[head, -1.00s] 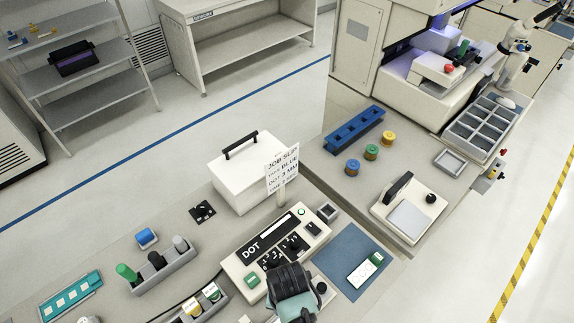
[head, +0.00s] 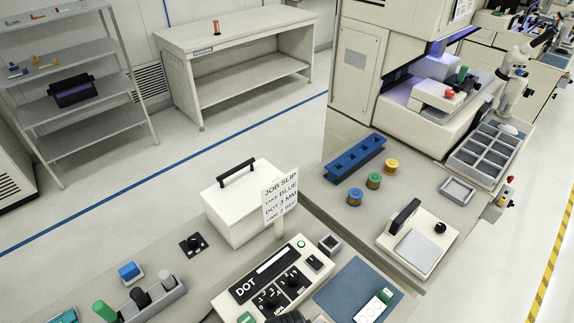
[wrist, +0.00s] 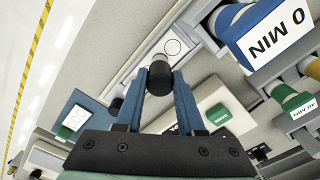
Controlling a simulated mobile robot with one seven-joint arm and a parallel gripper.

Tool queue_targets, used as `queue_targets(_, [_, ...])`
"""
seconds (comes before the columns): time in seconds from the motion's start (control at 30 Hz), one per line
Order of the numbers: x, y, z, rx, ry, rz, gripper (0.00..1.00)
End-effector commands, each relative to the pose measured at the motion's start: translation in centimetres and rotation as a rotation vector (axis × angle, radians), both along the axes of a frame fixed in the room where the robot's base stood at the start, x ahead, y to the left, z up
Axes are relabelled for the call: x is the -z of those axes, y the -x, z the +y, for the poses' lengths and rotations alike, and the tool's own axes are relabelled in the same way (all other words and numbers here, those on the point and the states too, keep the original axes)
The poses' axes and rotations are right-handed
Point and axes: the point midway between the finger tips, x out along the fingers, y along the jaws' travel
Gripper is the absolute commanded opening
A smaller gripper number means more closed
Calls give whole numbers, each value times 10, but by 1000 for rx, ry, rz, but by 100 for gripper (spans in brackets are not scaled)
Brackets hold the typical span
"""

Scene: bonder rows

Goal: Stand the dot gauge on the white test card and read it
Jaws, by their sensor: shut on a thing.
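In the wrist view my gripper (wrist: 160,82) is shut on a short black cylinder with a grey end, which I take to be the dot gauge (wrist: 158,68). No reading on the gauge can be seen.
The cream DOT dispenser (head: 225,300) with knobs stands left of the mat. A white lidded box (head: 225,208) and the job slip sign (head: 281,197) stand behind it. Labelled blue-capped (wrist: 265,30) and green-capped (wrist: 290,102) containers crowd the right of the wrist view.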

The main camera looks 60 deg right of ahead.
Motion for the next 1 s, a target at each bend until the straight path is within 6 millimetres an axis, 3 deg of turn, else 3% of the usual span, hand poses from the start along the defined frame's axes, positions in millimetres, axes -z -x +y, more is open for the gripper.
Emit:
queue_targets(0.9, [12,0,0,0,1,-1,0])
queue_targets(0.93, [12,0,0,0,1,-1,41])
queue_targets(1.0, [11,0,0,0,1,-1,54])
